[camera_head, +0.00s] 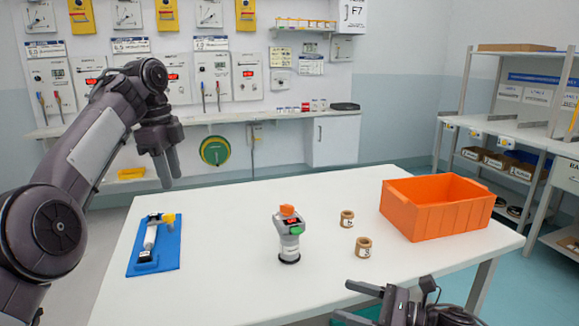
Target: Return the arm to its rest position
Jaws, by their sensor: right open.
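My left arm reaches in from the left, and its gripper (172,182) hangs fingers down above the left part of the white table (225,215). Nothing shows between its fingers, but their spacing is hard to read. My right gripper (342,301) is at the bottom edge of the view, at the table's front right. Its two fingers point left and are apart, with nothing between them. Most of the right arm is out of view.
A grey device with an orange top (288,240) stands mid-table. Two small brown spools (347,219) (363,247) and an orange bin (437,207) are to its right. A blue tray (170,258) holding a tool lies at left. Shelving (500,125) stands at far right.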

